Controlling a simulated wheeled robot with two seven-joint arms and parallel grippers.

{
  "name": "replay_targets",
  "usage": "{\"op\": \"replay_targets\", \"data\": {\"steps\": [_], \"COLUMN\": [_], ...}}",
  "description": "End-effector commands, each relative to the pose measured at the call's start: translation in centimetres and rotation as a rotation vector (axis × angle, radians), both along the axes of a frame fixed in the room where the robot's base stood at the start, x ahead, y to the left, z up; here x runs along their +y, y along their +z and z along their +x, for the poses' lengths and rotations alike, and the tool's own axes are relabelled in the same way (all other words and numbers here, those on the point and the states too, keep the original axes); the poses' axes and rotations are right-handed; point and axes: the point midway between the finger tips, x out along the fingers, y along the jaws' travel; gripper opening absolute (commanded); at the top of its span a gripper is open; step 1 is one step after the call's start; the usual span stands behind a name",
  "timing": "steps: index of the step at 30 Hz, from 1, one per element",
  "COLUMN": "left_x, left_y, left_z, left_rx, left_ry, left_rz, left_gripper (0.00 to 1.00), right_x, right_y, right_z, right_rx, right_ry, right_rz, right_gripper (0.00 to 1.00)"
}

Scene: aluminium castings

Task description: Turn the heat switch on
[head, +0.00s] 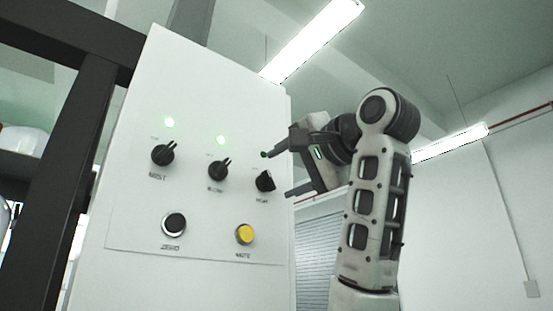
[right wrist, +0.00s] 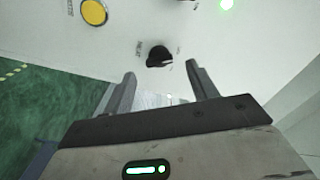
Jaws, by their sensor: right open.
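The heat switch (head: 264,181) is a black rotary knob, the rightmost of three on a white panel; its small label is hard to read. It also shows in the right wrist view (right wrist: 158,56). Its handle is angled differently from the other two knobs, whose handles point up and right. My right gripper (head: 277,174) is open and empty in front of the panel, its fingers toward the knob. In the right wrist view, the fingertips (right wrist: 160,70) lie on either side of the knob, apart from it. A small dark green spot shows by the upper fingertip. My left gripper is out of view.
Two other black knobs, left (head: 162,155) and middle (head: 217,170), have lit green lamps above them. Below are a black button (head: 174,224) and a yellow button (head: 245,235). A dark metal frame (head: 75,150) stands left of the panel. Open room lies to the right.

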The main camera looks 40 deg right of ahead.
Motion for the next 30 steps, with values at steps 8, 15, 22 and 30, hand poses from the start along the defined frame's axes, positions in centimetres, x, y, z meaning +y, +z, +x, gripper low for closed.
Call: {"op": "replay_targets", "data": {"steps": [8, 15, 22, 30], "left_x": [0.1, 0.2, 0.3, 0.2], "left_y": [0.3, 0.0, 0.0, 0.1], "left_z": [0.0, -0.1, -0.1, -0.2], "left_rx": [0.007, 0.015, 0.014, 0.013], "left_ry": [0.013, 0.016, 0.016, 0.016], "left_rz": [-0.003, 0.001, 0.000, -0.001], "left_gripper": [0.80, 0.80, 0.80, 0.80], "right_x": [-0.4, -0.4, -0.4, -0.4], "right_y": [-0.1, -0.1, -0.1, -0.2], "right_z": [3.2, 3.5, 3.5, 3.5], "right_rx": [0.002, -0.001, -0.001, 0.000], "right_ry": [-0.001, -0.001, -0.001, -0.001], "right_rz": [0.001, 0.001, 0.001, 0.011], "right_gripper": [0.58, 0.58, 0.19, 0.14]}}
